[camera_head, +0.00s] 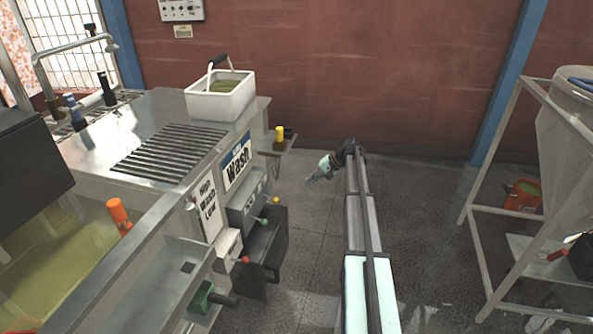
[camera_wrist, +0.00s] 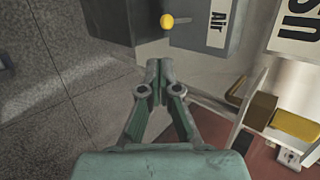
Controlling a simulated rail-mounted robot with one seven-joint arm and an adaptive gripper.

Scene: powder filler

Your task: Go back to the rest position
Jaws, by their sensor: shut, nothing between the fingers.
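My gripper (camera_head: 312,179) is at the end of my arm, in the middle of the head view. It hangs in free air over the floor, to the right of the wash machine (camera_head: 150,112). In the wrist view my gripper (camera_wrist: 156,66) has its two fingers together, with nothing between them. A yellow knob (camera_wrist: 167,21) on a short lever lies beyond the fingertips in that view. The gripper looks apart from the machine.
A white bucket (camera_head: 222,98) stands on the machine top. A small shelf with a yellow-topped item (camera_head: 279,136) juts from the machine's side. Several coloured knobs stick out below it. A metal frame (camera_head: 483,200) stands at right. Grey floor (camera_head: 425,225) between is clear.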

